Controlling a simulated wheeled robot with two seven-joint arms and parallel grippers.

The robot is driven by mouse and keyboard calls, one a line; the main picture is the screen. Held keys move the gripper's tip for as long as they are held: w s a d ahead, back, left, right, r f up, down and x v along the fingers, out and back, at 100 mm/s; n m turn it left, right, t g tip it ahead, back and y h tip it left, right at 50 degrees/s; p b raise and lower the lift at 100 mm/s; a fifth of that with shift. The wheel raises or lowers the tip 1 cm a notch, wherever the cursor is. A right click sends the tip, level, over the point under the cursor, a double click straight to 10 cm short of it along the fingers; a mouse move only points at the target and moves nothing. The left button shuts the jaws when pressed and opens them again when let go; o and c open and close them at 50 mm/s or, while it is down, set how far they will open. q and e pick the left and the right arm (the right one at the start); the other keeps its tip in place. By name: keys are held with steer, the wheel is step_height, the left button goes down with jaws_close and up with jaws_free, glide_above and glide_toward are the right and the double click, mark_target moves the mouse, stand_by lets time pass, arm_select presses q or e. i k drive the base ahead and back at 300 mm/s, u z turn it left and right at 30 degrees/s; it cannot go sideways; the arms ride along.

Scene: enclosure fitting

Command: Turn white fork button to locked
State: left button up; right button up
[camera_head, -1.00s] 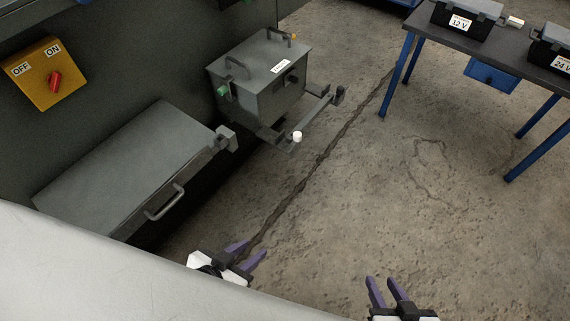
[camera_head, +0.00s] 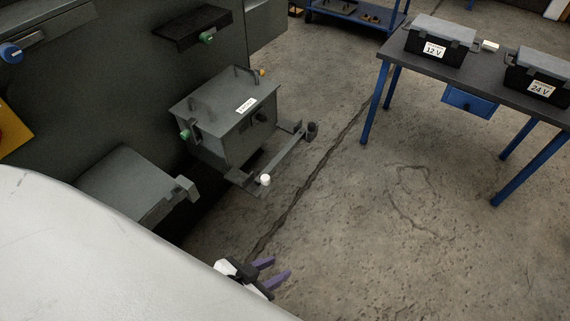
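The white fork button (camera_head: 265,180) is a small white knob at the near end of the fork-like bracket (camera_head: 284,158) in front of a grey box (camera_head: 228,120). I cannot tell from its look whether it is locked. My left gripper (camera_head: 277,271) is low in the picture, below the button and well apart from it. Its two purple fingers are spread with nothing between them. My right gripper is out of the picture.
A grey cabinet (camera_head: 128,185) juts out left of the box. A dark table (camera_head: 480,75) with blue legs stands at the right, bearing a 12 V case (camera_head: 440,42) and a 24 V case (camera_head: 538,80). The cracked concrete floor (camera_head: 350,240) between is clear.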

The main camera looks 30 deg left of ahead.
mark_target(265, 178)
steer(key=u, duration=0.55)
steer(key=i, duration=0.7)
steer(key=u, duration=0.1)
steer(key=k, duration=0.95)
steer(key=u, duration=0.35)
